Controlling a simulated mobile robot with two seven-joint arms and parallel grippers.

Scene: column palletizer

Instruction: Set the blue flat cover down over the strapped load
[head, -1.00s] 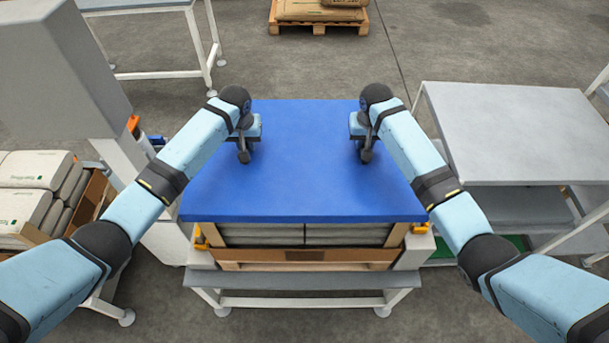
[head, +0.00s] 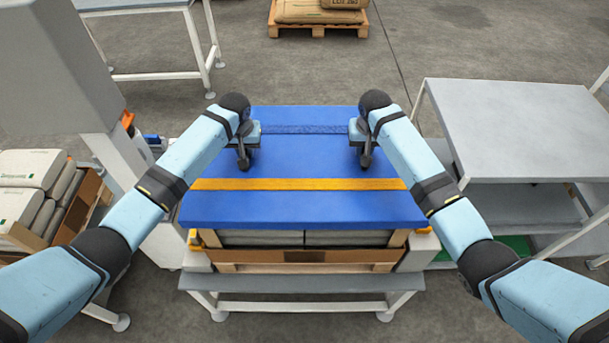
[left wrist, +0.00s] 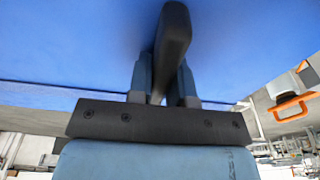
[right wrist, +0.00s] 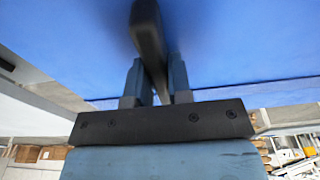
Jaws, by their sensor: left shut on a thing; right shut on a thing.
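The blue flat cover (head: 300,208) lies level over the load (head: 345,238), whose grey bags show below its front edge. An orange strap (head: 300,184) crosses the cover's top from side to side. A darker blue band (head: 302,129) crosses farther back. My left gripper (head: 244,150) and my right gripper (head: 364,150) are each shut on a dark handle on the cover, at its far left and far right. The left wrist view shows the dark handle bar (left wrist: 172,38) between the fingers; the right wrist view shows the other bar (right wrist: 148,38).
The load stands on a light pallet (head: 300,268) on a grey table (head: 300,283). A grey table (head: 510,125) stands at the right. Stacked bags (head: 30,185) are at the left, beside a grey column (head: 55,70). Another pallet (head: 318,29) stands far back.

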